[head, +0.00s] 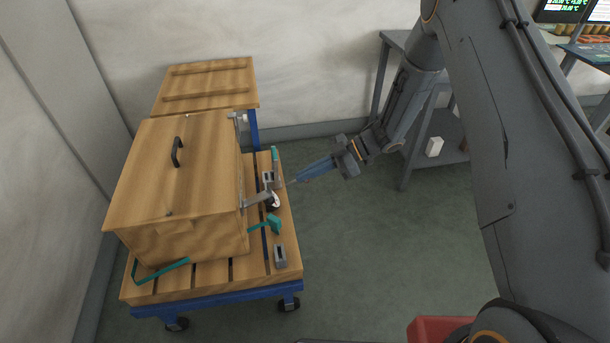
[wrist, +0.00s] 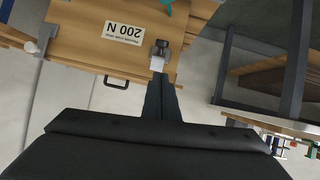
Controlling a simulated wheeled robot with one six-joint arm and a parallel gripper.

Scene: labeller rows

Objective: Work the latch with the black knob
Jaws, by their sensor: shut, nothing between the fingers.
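A wooden box (head: 165,170) with a black handle on its lid stands on a wheeled pallet cart. On its right side a grey latch arm (head: 256,199) sticks out, with a dark knob (head: 271,207) and a small white piece at its end. My gripper (head: 290,183) is just right of the latch, its narrow fingers pointing left towards it. In the wrist view the shut, empty fingers (wrist: 158,80) point at a dark fitting (wrist: 161,46) with a pale end, beside a "200 N" label (wrist: 124,32). I cannot tell whether the fingertips touch it.
Teal-handled fittings (head: 274,224) and grey blocks (head: 280,255) sit along the pallet's right edge. A second wooden panel (head: 208,84) stands behind the box. A grey shelf (head: 440,130) is at the back. The floor right of the cart is clear.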

